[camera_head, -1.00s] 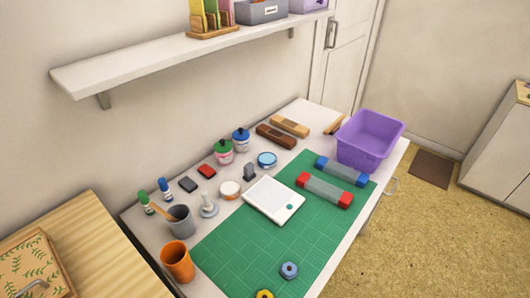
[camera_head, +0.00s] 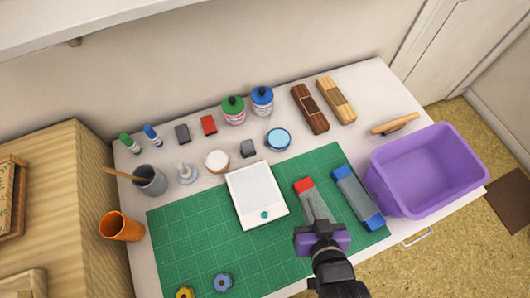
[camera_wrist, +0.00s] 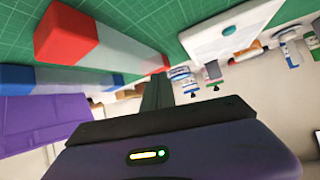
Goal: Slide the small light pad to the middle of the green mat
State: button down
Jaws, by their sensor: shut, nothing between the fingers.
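A light, white flat pad (camera_head: 246,190) with a teal dot lies at the back edge of the green mat (camera_head: 190,240), partly over that edge. It also shows at the upper right of the wrist view (camera_wrist: 215,40). My gripper (camera_head: 319,224) is at the right of the mat, over the near end of a clear block with red ends (camera_head: 304,185), to the right of the pad and apart from it. In the wrist view, my gripper (camera_wrist: 157,80) is shut and empty. The block's near end is hidden by my gripper in the head view.
A blue-ended block (camera_head: 357,198) lies to the right, beside a purple bin (camera_head: 395,185). Two rings, one blue (camera_head: 222,283) and one yellow (camera_head: 185,293), are at the mat's front. Jars, small pads and a round blue tin (camera_head: 278,139) stand behind.

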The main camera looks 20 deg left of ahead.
aim_at(275, 179)
jog(key=w+a+g, duration=0.1)
jog(key=w+a, duration=0.1)
jog(key=a, duration=0.1)
jog(key=w+a+r+n+g+p, duration=0.1)
jog(key=w+a, duration=0.1)
jog(key=a, duration=0.1)
jog(key=w+a+n+g+p, duration=0.1)
jog(key=w+a, duration=0.1)
jog(key=a, duration=0.2)
jog(key=shift+w+r+g, duration=0.3)
jog(key=shift+w+r, duration=0.1)
jog(key=a+r+n+g+h+p, duration=0.1)
jog(key=a+r+g+h+p, duration=0.15)
jog(key=a+r, duration=0.35)
jog(key=shift+n+g+y, duration=0.25)
jog(key=shift+n+g, duration=0.05)
jog(key=shift+g, duration=0.25)
jog(key=x, duration=1.1)
jog(key=shift+w+a+f, duration=0.1)
jog(key=shift+a, duration=0.15)
jog(key=shift+d, duration=0.1)
